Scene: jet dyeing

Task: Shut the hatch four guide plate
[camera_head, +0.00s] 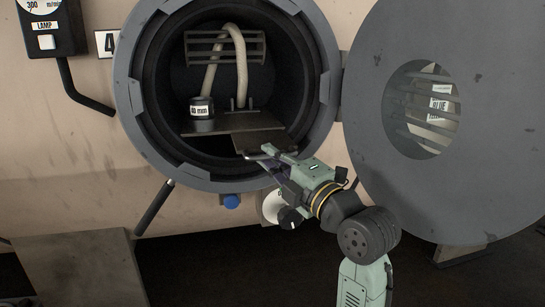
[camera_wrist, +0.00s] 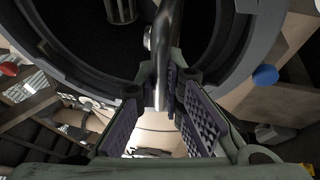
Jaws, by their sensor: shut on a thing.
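Hatch four (camera_head: 222,98) is a round grey-rimmed opening beside a sign marked 4 (camera_head: 108,43). Its door (camera_head: 385,195) stands swung open to the right. Inside, at the bottom of the opening, is a flat brownish guide plate (camera_head: 262,140). My gripper (camera_head: 270,156) is at the plate's front edge, at the lower right of the opening. In the wrist view my gripper (camera_wrist: 168,85) is shut on a shiny metal bar (camera_wrist: 162,62), which looks like the plate's handle. The fingers hide where the bar joins the plate.
A black cylinder marked mm (camera_head: 202,108) stands on the left of the ledge, below a pale looped tube (camera_head: 241,65) and a slatted rack (camera_head: 205,45). A blue knob (camera_head: 231,201) is under the rim.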

